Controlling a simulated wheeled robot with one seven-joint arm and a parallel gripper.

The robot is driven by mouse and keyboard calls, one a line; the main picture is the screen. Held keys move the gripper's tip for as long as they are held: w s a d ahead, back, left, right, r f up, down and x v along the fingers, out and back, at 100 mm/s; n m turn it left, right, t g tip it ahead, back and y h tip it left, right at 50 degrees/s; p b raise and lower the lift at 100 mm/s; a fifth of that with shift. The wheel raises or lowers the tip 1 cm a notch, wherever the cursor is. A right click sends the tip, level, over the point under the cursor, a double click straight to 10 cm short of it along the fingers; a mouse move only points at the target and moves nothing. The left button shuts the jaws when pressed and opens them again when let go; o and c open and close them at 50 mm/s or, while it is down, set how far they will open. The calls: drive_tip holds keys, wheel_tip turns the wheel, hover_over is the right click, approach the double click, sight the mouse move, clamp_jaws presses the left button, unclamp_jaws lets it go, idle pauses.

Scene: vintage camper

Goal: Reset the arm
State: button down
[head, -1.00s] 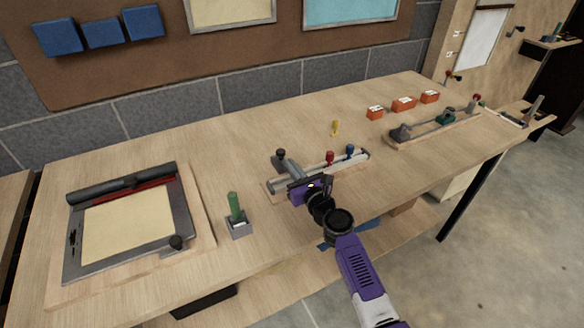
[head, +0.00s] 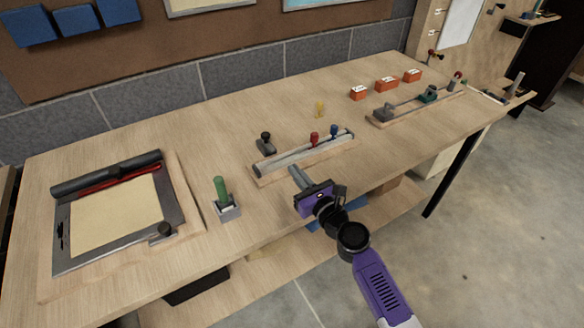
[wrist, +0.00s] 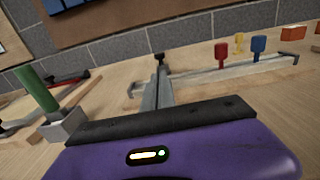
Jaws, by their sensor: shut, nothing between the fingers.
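My arm is purple and grey and comes in from the lower right of the head view. My gripper (head: 294,171) is shut and empty. Its grey fingers point toward the rail fixture (head: 304,157) and lie just in front of it, near the bench's front edge. In the wrist view, the shut fingers (wrist: 157,82) stand in front of the purple gripper body. The fixture has a black knob (head: 266,142), a red knob (head: 314,138) and a blue knob (head: 334,132). Contact between my fingers and the fixture's board cannot be made out.
The wooden bench (head: 230,130) carries a framed press (head: 118,210) at left and a green-handled tool in a grey block (head: 229,208). A yellow peg (head: 320,109), orange boxes (head: 386,84) and a second rail fixture (head: 415,104) are further right. A lower shelf (head: 270,262) lies beneath.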

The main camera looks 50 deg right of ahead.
idle(0.6)
drive_tip(key=shift+d+n, duration=0.15)
drive_tip(key=shift+n, duration=0.65)
drive_tip(key=n, duration=0.1)
drive_tip(key=r+n, duration=0.1)
drive_tip(key=n, duration=0.1)
drive_tip(key=r+n+h, duration=0.1)
drive_tip(key=shift+s+d+r+n, duration=0.1)
drive_tip(key=shift+s+r+n, duration=0.1)
drive_tip(key=shift+s+n, duration=0.2)
drive_tip(key=s+n, duration=0.1)
drive_tip(key=a+n, duration=0.1)
drive_tip(key=n, duration=0.1)
drive_tip(key=shift+s+r+n, duration=0.2)
drive_tip(key=shift+s+n, duration=0.1)
drive_tip(key=shift+s, duration=0.1)
drive_tip(key=s+a+r+n+g+y, duration=0.1)
drive_tip(key=s+a+n+y, duration=0.1)
drive_tip(key=s+a+n, duration=0.5)
drive_tip(key=s+a+r+n+y, duration=0.2)
drive_tip(key=s+a+n, duration=0.5)
drive_tip(key=s+n, duration=0.5)
drive_tip(key=s+a+r+n+g+y, duration=0.1)
drive_tip(key=s+a+n+y, duration=0.1)
drive_tip(key=s+a+n, duration=0.6)
drive_tip(key=s+n, duration=0.2)
drive_tip(key=s, duration=0.3)
drive_tip(key=shift+r+g, duration=0.2)
drive_tip(key=shift+g, duration=0.1)
